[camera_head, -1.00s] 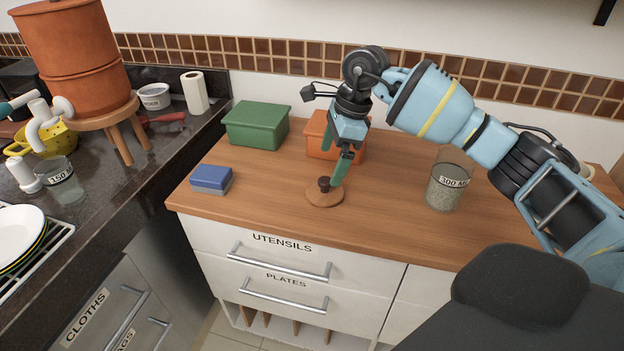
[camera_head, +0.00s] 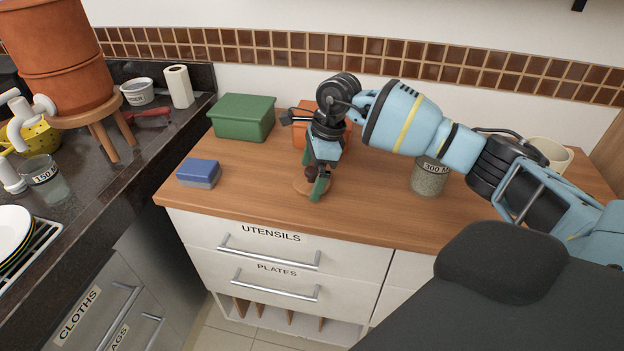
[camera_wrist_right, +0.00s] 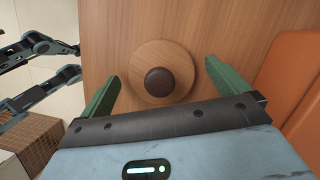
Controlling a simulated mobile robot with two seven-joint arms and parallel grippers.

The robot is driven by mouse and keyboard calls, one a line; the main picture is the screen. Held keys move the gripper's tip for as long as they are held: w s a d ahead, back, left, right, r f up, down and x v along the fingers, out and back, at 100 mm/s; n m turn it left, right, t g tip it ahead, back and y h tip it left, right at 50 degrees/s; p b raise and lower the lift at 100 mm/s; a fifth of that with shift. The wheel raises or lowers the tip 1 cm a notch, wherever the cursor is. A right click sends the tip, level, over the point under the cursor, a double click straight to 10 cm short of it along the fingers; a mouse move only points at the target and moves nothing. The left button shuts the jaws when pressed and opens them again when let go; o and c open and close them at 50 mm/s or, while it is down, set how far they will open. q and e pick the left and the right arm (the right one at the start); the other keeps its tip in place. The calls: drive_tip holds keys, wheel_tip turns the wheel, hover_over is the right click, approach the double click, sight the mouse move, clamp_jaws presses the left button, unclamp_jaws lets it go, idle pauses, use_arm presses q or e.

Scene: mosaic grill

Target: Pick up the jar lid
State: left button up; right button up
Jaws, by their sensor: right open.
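The jar lid, a round wooden disc with a dark brown knob, lies flat on the wooden counter in the head view (camera_head: 300,187). In the right wrist view the lid (camera_wrist_right: 160,82) sits between the green fingers. My right gripper (camera_head: 313,177) is open and points down over the lid, with one finger on either side of the knob. In the wrist view my right gripper (camera_wrist_right: 162,72) has clear gaps between its fingers and the disc. The fingers partly hide the lid in the head view. My left gripper is not in the head view.
A blue-grey sponge (camera_head: 199,173) lies left of the lid. A green box (camera_head: 243,118) and an orange box (camera_head: 306,118) stand behind. A glass jar marked 300 (camera_head: 429,178) stands to the right. The front counter edge is close to the lid.

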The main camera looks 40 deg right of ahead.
drive_tip(key=shift+f, duration=0.3)
drive_tip(key=shift+c, duration=0.3)
drive_tip(key=c, duration=0.9)
drive_tip(key=shift+r, duration=0.1)
